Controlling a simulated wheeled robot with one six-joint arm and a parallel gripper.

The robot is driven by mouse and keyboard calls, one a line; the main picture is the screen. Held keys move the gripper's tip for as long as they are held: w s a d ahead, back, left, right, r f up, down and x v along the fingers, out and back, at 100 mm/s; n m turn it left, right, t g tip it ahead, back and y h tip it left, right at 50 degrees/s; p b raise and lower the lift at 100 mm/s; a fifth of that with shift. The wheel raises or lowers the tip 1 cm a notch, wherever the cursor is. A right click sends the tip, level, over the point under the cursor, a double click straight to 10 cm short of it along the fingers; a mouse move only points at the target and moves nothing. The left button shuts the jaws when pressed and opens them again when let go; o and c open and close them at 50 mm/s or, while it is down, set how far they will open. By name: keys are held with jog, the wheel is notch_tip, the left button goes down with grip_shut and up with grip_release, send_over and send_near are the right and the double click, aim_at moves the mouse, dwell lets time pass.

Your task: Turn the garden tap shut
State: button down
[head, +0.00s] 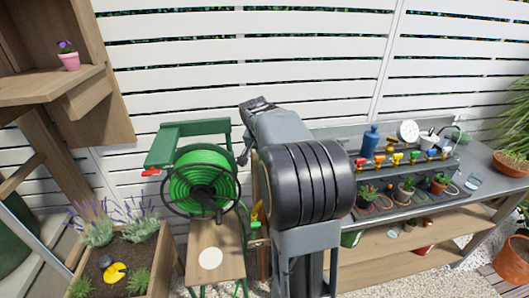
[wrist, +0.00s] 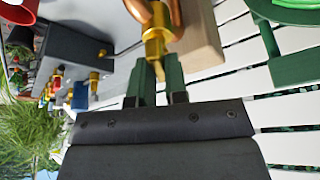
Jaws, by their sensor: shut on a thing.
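The garden tap (wrist: 155,38) is brass, with a copper pipe (wrist: 176,15) curving beside it, at the top middle of the wrist view. My gripper (wrist: 158,72) reaches up to it from below, with its two dark green fingers on either side of the tap's near end. It is shut on the tap; the part between the fingers is mostly hidden, so I cannot tell how far the tap is turned. In the head view my arm hides the gripper and most of the area around the tap.
A wooden post (wrist: 203,38) stands right behind the tap. A green hose reel (head: 180,190) is left of my arm, above a small wooden bench (head: 222,238). A potting bench (head: 480,168) with several pots is at right. A lavender planter (head: 152,262) is at lower left.

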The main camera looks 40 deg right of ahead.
jog(key=m+g, duration=0.1)
jog(key=m, duration=0.1)
jog(key=m+g, duration=0.1)
jog(key=m, duration=0.2)
jog(key=shift+w+m+h, duration=0.1)
jog(key=shift+m+h, duration=0.2)
jog(key=m+g, duration=0.2)
jog(key=m, duration=0.3)
jog(key=shift+w+m, duration=0.1)
jog(key=shift+m, duration=0.3)
jog(key=shift+m+p, duration=0.3)
jog(key=c, duration=1.1)
grip_release()
jog(key=shift+c, duration=0.2)
jog(key=p+v, duration=0.1)
jog(key=v, duration=1.2)
jog(key=shift+w+r+p, duration=0.25)
jog(key=shift+r+p, duration=0.15)
jog(key=shift+r, duration=0.1)
jog(key=shift+d, duration=0.2)
